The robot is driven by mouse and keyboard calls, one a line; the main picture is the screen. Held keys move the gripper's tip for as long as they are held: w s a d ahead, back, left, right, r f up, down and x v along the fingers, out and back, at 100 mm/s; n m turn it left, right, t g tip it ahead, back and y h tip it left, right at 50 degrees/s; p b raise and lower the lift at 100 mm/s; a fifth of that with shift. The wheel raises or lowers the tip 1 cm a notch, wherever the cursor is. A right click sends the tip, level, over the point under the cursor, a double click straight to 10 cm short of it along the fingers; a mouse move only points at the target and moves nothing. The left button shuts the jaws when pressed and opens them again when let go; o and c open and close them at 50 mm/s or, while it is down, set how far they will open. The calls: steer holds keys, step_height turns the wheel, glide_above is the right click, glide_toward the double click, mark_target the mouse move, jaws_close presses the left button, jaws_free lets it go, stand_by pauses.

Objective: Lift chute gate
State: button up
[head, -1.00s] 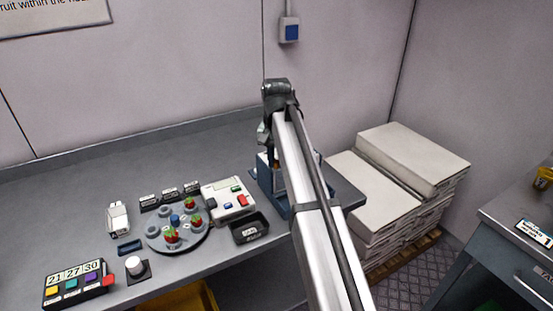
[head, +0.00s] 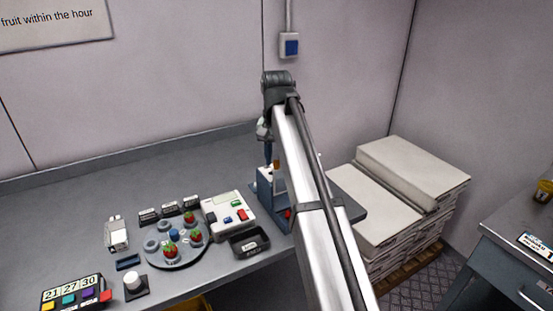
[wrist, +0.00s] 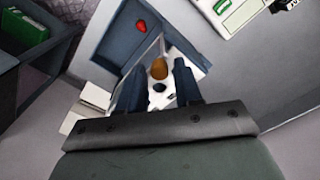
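The chute (head: 265,190) is a blue stand with a white panel on the bench, partly hidden behind my arm. In the wrist view it shows as a blue-walled trough (wrist: 193,38) with a red berry (wrist: 140,26) inside. An orange-brown knob (wrist: 159,69), apparently on the gate, shows between my fingers; it also shows small in the head view (head: 277,164). My gripper (wrist: 158,66) is open, one blue finger on each side of the knob, with visible gaps. Depth between fingertips and knob is unclear. In the head view my gripper (head: 268,152) points down over the chute.
A white console (head: 229,213) with coloured buttons and a black tray (head: 249,243) stand left of the chute. Further left is a round plate (head: 183,258) with berries. White stacked packs (head: 375,220) stand right of the bench. The bench's back left is clear.

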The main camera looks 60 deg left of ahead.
steer(key=shift+o, duration=0.8)
step_height(320, 180, up, 7)
steer(key=shift+r, duration=0.2)
stand_by(0.3)
